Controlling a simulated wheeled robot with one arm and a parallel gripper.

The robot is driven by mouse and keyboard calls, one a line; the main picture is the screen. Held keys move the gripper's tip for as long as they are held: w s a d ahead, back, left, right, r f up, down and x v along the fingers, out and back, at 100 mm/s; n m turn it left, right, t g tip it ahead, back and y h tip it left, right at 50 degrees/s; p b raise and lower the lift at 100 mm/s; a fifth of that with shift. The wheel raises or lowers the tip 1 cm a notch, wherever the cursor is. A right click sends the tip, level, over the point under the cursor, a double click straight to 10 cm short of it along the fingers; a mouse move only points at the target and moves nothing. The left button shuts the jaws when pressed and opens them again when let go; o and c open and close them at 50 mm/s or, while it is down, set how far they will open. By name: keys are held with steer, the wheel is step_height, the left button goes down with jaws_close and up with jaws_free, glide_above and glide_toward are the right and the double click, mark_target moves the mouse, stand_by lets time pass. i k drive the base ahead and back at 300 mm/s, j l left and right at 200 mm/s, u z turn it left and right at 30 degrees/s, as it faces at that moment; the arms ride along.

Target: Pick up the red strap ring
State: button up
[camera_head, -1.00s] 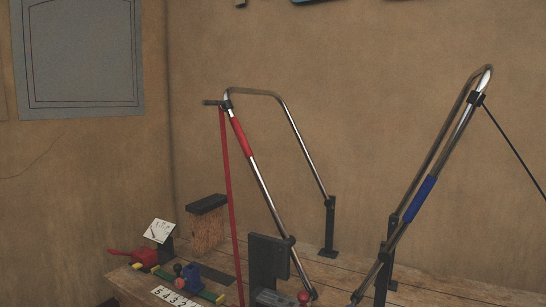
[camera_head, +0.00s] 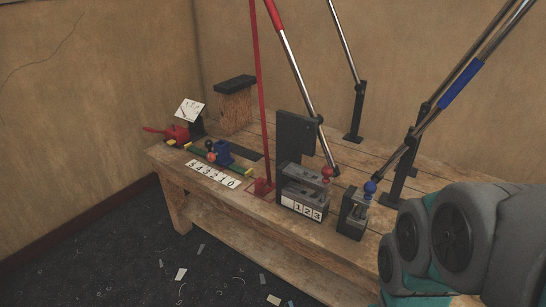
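A long red strap (camera_head: 263,100) runs from the top of the view down to the front part of the wooden bench. At its lower end is a small red piece (camera_head: 262,187) on the bench near the front edge. It is too small to tell whether this is the ring. My arm's grey and teal links (camera_head: 455,235) fill the lower right. My gripper is out of view, so its state is hidden.
The wooden bench (camera_head: 240,212) carries a number strip (camera_head: 213,174), a blue block (camera_head: 224,153), a grey counter box (camera_head: 302,195), a small blue-knobbed box (camera_head: 354,212) and metal levers (camera_head: 300,75). Paper scraps lie on the dark floor (camera_head: 215,275).

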mark_target(258, 183)
steer(key=i+u, duration=0.2)
steer(key=u, duration=0.2)
steer(key=i+l+u, duration=0.1)
steer(key=i+u, duration=0.15)
steer(key=u, duration=0.15)
